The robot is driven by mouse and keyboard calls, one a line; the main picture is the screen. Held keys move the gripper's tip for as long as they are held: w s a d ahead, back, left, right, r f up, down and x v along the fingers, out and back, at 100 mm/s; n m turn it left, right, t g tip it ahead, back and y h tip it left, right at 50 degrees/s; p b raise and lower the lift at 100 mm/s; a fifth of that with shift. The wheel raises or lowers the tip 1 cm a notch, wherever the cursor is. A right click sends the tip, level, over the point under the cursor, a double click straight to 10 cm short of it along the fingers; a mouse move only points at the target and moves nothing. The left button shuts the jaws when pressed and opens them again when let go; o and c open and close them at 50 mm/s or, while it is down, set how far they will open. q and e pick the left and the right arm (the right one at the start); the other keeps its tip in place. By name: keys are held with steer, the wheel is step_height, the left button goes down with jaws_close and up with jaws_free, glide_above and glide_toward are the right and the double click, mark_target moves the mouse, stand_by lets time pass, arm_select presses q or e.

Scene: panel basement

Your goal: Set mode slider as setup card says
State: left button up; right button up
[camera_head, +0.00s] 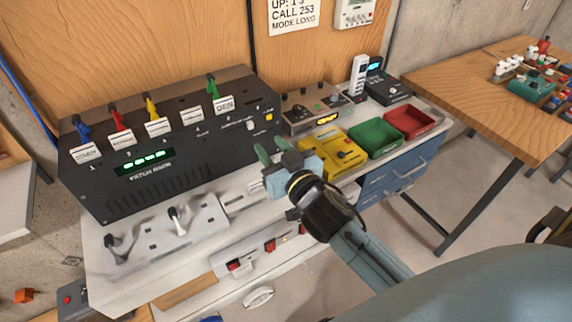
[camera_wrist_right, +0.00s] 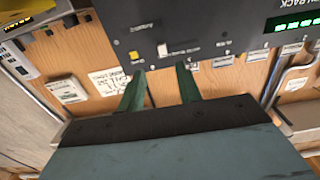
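The setup card (camera_head: 294,15) is on the wooden wall and reads "UP: 1 3", "CALL 253", "MODE LONG". Its top edge is cut off. The black patch rack (camera_head: 150,165) stands on the bench. A small white slider knob (camera_head: 250,126) is at the right of its front, beside a yellow button (camera_head: 269,117); its labels are too small to read. In the right wrist view the white knob (camera_wrist_right: 163,48) lies just beyond and between my fingertips. My right gripper (camera_head: 274,150) is open and empty, in front of the rack's right end. My left gripper is not in view.
Coloured switches with label tags top the rack. Right of it are a grey unit with a yellow display (camera_head: 315,116), a yellow box (camera_head: 338,152), a green tray (camera_head: 375,152) and a red tray (camera_head: 409,135). A metal panel with hooks (camera_head: 165,245) lies in front.

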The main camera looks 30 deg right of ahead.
steer(key=s, duration=0.6)
steer(key=shift+d+b, duration=0.15)
steer(key=shift+b, duration=0.15)
